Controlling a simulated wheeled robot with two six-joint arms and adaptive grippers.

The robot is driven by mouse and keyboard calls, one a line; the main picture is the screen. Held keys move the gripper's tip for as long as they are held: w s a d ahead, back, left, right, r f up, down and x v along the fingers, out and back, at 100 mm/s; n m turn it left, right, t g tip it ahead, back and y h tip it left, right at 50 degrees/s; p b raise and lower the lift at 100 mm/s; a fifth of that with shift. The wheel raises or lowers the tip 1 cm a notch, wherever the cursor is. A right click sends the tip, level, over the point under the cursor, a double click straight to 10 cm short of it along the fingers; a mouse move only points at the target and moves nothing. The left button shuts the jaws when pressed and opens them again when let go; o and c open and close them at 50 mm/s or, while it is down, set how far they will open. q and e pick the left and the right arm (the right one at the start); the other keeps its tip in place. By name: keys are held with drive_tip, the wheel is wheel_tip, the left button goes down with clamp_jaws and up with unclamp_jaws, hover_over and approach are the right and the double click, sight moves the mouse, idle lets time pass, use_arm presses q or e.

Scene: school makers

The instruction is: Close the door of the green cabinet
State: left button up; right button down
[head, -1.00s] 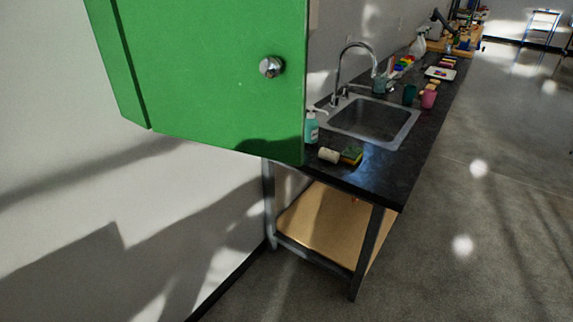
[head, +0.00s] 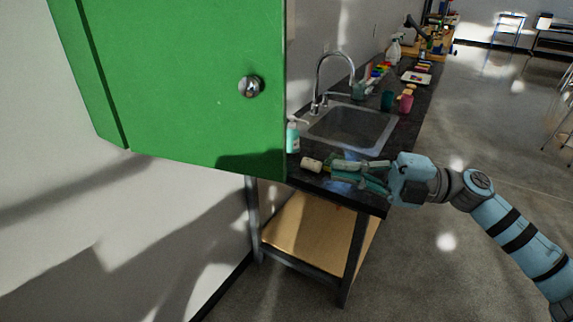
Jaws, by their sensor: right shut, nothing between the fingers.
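The green cabinet (head: 92,75) hangs on the wall at the upper left. Its green door (head: 190,60) fills the space to the right of it, with a round metal knob (head: 251,86) near the door's right edge. How far the door stands from the cabinet is hard to tell, and the cabinet's inside is hidden. My right gripper (head: 338,172) is shut and empty. It points left, over the front end of the counter, to the right of the door's lower right corner and apart from the knob. My left gripper is not in view.
A black counter (head: 375,200) with a sink (head: 350,128) and faucet runs back to the right. A soap bottle (head: 293,135), a white roll-like item (head: 311,164), cups (head: 406,102) and several small items stand on it. The floor (head: 480,240) at right is clear.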

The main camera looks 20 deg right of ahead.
drive_tip(key=s+a+r+n+g, duration=0.1)
drive_tip(key=s+a+n+g, duration=0.2)
drive_tip(key=s, duration=0.1)
drive_tip(key=p+x, duration=0.4)
drive_tip(key=x, duration=0.6)
drive_tip(key=w+d, duration=0.3)
drive_tip(key=shift+w+f, duration=0.15)
drive_tip(key=shift+w, duration=0.05)
drive_tip(key=shift+a, duration=0.1)
drive_tip(key=shift+b, duration=0.3)
